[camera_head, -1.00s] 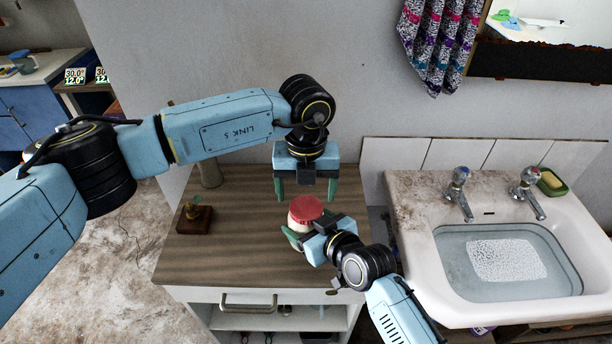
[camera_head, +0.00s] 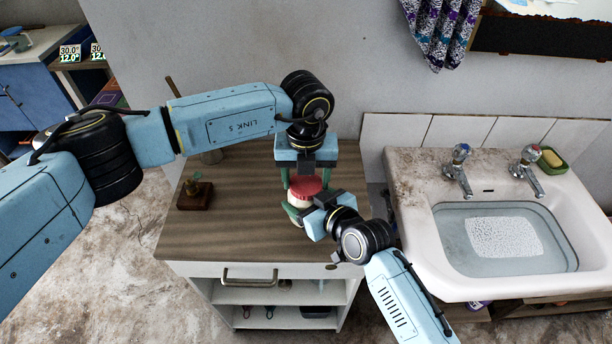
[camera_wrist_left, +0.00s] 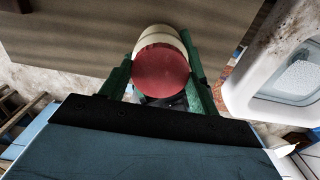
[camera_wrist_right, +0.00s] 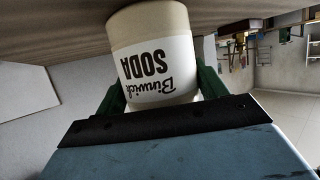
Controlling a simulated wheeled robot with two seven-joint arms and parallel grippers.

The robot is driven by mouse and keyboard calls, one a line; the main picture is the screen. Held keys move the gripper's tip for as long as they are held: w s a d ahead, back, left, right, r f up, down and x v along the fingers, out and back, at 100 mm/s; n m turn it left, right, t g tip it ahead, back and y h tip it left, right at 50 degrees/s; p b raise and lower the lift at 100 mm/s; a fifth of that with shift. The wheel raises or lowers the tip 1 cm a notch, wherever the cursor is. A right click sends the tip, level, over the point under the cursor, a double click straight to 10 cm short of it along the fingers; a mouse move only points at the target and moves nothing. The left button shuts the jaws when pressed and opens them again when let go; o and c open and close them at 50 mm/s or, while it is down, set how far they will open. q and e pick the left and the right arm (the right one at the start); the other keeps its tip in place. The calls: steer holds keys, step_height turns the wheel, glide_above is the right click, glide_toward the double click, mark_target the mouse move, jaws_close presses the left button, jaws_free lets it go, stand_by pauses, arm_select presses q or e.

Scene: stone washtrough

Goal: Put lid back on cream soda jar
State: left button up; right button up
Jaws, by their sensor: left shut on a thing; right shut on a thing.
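The cream jar (camera_head: 298,203) stands upright on the wooden cabinet top. Its label reads "Binwick SODA", upside down in the right wrist view (camera_wrist_right: 156,68). The red lid (camera_head: 306,187) sits at the jar's mouth; it also shows in the left wrist view (camera_wrist_left: 160,72). Whether it is fully seated I cannot tell. My left gripper (camera_head: 306,183) points down from above, its green fingers shut on the lid from both sides. My right gripper (camera_head: 297,213) comes in from the front right, low down, shut on the jar's body. The far finger is hidden in the head view.
The white basin (camera_head: 425,262) with water and two taps is to the right. The middle left of the top is free. A wall closes the back.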

arm_select(q)
steer(key=shift+m, duration=1.6)
steer(key=o, duration=1.1)
steer(key=shift+r, duration=2.3)
steer(key=shift+c, duration=0.5)
steer(key=shift+r+n, duration=1.6)
steer(key=shift+r, duration=0.1)
